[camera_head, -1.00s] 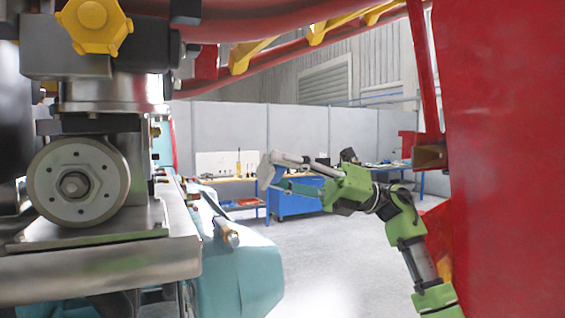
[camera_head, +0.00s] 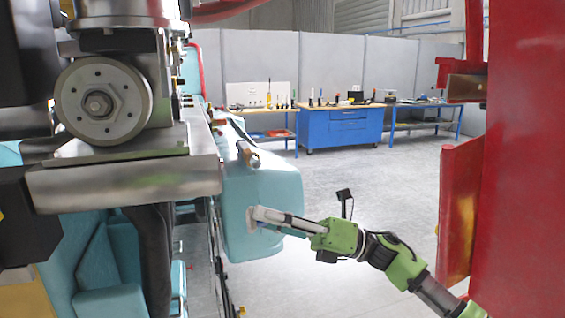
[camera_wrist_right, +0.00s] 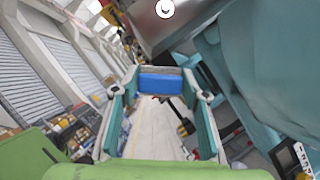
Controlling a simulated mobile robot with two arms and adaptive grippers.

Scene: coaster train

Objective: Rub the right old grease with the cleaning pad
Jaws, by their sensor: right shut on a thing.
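My right gripper (camera_head: 262,219) is shut on the cleaning pad (camera_wrist_right: 160,83), a blue block with a grey edge held between the fingertips in the right wrist view. In the head view the gripper is in front of the teal train body (camera_head: 262,185), below and right of the metal wheel block; I cannot tell whether it touches the body. The pad is not clear in the head view. I cannot make out the old grease; a faint greenish tint shows on the metal block (camera_head: 130,150) under the wheel. My left gripper is not in view.
A round grey wheel (camera_head: 104,100) sits on the metal block at left. A large red panel (camera_head: 525,160) stands close at right, with a red post beside it. A blue workbench (camera_head: 340,130) with tools is far back. Grey floor (camera_head: 370,190) between is clear.

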